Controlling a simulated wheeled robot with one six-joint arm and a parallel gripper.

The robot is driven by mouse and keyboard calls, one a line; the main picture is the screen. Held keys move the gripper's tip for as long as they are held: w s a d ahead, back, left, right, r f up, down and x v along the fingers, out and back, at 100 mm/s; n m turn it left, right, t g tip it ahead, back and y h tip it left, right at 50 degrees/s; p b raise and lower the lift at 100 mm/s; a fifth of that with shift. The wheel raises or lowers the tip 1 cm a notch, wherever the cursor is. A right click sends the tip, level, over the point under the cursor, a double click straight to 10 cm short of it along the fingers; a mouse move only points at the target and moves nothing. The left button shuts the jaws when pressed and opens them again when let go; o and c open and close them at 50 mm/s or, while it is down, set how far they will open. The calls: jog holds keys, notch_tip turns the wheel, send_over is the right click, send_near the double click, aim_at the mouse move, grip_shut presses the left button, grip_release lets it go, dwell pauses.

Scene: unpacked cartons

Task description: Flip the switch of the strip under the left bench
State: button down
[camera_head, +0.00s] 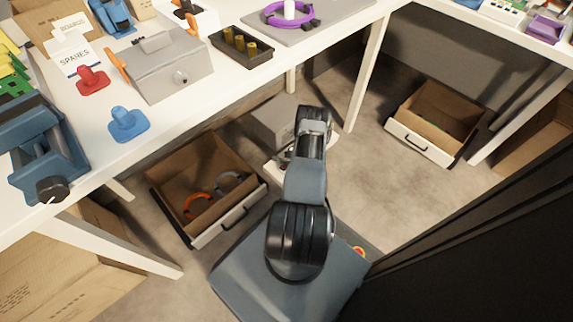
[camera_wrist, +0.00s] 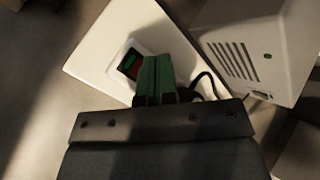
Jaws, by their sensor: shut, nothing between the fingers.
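The power strip (camera_wrist: 98,50) is a white slab on the floor under the left bench. In the head view my arm reaches down under the bench and hides most of the strip (camera_head: 273,170).
A grey vented box (camera_wrist: 262,42) with a small green light stands right beside the strip, a dark cable near it. An open carton drawer (camera_head: 215,225) with orange and grey rings lies to the left. A bench leg (camera_head: 366,75) stands behind on the right; another drawer (camera_head: 420,145) lies beyond.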

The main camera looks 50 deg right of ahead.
jog(key=shift+f, duration=0.2)
dwell(0.6)
jog(key=shift+d+f+b, duration=0.1)
jog(key=shift+f+b, duration=0.15)
jog(key=shift+b, duration=0.3)
jog(key=shift+f+b, duration=0.3)
jog(key=shift+b, duration=0.05)
jog(key=shift+r, duration=0.2)
dwell(0.5)
jog(key=shift+r+p, duration=0.55)
jog(key=shift+p, duration=0.05)
jog(key=shift+a+r+p, duration=0.2)
jog(key=shift+r+p, duration=0.8)
jog(key=shift+r, duration=0.25)
jog(key=shift+a+r+p, duration=0.2)
jog(key=shift+r+p, duration=0.8)
jog(key=shift+r, duration=0.25)
